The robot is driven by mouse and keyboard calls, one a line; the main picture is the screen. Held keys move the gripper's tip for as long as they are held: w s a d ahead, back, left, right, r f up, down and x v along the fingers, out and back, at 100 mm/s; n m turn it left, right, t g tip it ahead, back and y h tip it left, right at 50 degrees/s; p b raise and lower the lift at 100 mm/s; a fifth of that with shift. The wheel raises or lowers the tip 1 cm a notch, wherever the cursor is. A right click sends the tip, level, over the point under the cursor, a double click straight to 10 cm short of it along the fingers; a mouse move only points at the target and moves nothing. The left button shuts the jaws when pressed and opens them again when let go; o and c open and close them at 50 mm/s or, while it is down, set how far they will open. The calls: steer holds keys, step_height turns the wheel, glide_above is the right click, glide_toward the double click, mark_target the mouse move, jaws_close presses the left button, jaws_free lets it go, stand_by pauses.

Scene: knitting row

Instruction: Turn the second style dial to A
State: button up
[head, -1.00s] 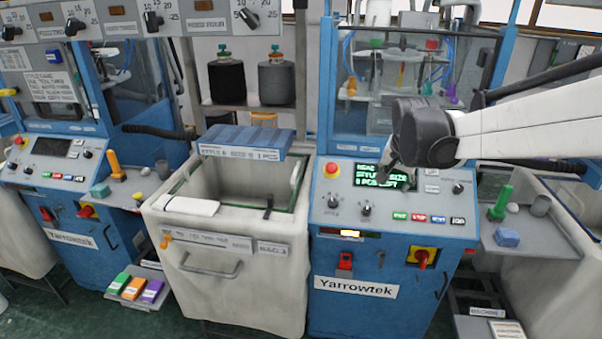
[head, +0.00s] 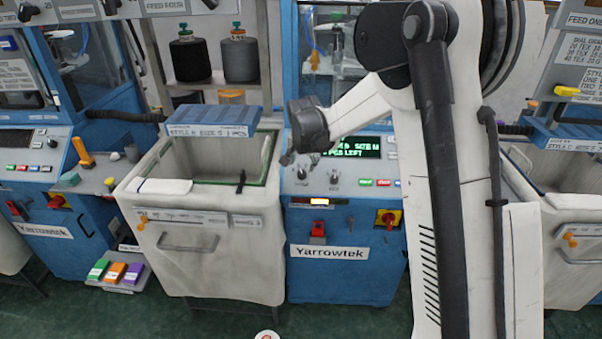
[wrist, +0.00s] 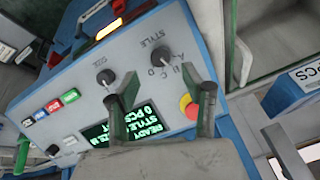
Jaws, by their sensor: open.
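The style dial (wrist: 162,55) is a dark knob on the middle machine's sloped panel, with letters printed around it. It shows upside down in the wrist view, and I cannot tell surely which letter it points to. In the head view the style dial (head: 301,173) is at the panel's left side. My gripper (wrist: 164,105) is open and empty, its two fingers apart over the panel, short of the dial in the picture. In the head view my gripper (head: 288,158) is just above and left of the dial. A similar size dial (wrist: 107,77) is beside it.
A green-lettered display (wrist: 122,122) and a red stop button with yellow collar (wrist: 189,106) lie close to the fingers. Several coloured push buttons (wrist: 53,106) line the panel. A pale bin (head: 215,258) stands left of the machine.

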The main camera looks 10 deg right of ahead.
mark_target(302, 173)
steer(key=x, duration=0.7)
steer(key=shift+f+p, duration=0.2)
steer(key=shift+p, duration=0.15)
jaws_close()
steer(key=shift+b, duration=0.4)
steer(key=n+b, duration=0.2)
steer(key=b, duration=0.1)
steer(key=shift+f+n+h, duration=0.2)
steer(key=shift+n+h, duration=0.1)
steer(key=shift+n, duration=0.1)
steer(key=shift+r+n+h+b, duration=0.1)
steer(key=shift+n+h+b, duration=0.25)
steer(key=shift+n+b, duration=0.7)
steer(key=shift+r+n+h+b, duration=0.1)
steer(key=shift+n+h+b, duration=0.25)
steer(key=shift+n+b, duration=0.7)
steer(key=shift+n, duration=0.3)
